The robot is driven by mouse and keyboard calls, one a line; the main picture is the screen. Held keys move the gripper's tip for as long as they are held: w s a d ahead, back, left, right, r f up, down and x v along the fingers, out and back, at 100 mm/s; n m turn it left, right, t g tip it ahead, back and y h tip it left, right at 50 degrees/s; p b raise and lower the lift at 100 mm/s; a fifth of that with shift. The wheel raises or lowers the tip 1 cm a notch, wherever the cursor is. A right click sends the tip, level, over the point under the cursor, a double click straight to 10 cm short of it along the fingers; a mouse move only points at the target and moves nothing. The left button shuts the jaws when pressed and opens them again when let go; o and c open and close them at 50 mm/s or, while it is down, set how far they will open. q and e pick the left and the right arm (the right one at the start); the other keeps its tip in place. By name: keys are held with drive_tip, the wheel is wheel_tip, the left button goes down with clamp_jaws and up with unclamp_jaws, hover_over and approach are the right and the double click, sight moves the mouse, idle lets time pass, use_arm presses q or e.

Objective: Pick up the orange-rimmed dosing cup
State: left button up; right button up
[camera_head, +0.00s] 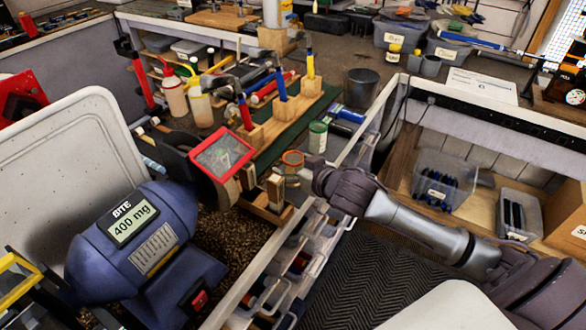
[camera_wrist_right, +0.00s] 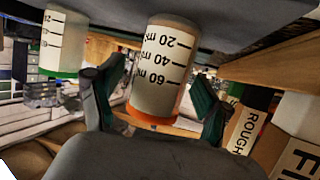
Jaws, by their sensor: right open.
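The orange-rimmed dosing cup (camera_wrist_right: 160,70) is a clear cup with black ml marks. In the right wrist view it shows upside down, with its orange rim low in the picture. In the head view the cup (camera_head: 292,160) stands on the bench just left of my right gripper (camera_head: 316,172). In the wrist view my right gripper (camera_wrist_right: 161,80) is open, with one dark green finger on each side of the cup. Small gaps show between cup and fingers; how deep the cup sits between them is unclear. My left gripper is not in view.
A green-rimmed cup (camera_wrist_right: 63,42) stands close by, beyond one finger. A wooden block (camera_wrist_right: 247,130) marked "ROUGH" is on the other side. In the head view a grinder (camera_head: 140,245) and a red-framed shield (camera_head: 222,155) stand left; a tool rack (camera_head: 285,110) lies behind.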

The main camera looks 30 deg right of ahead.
drive_tip(key=shift+w+f, duration=0.1)
drive_tip(key=shift+c, duration=0.2)
drive_tip(key=c, duration=1.2)
drive_tip(key=shift+c, duration=0.2)
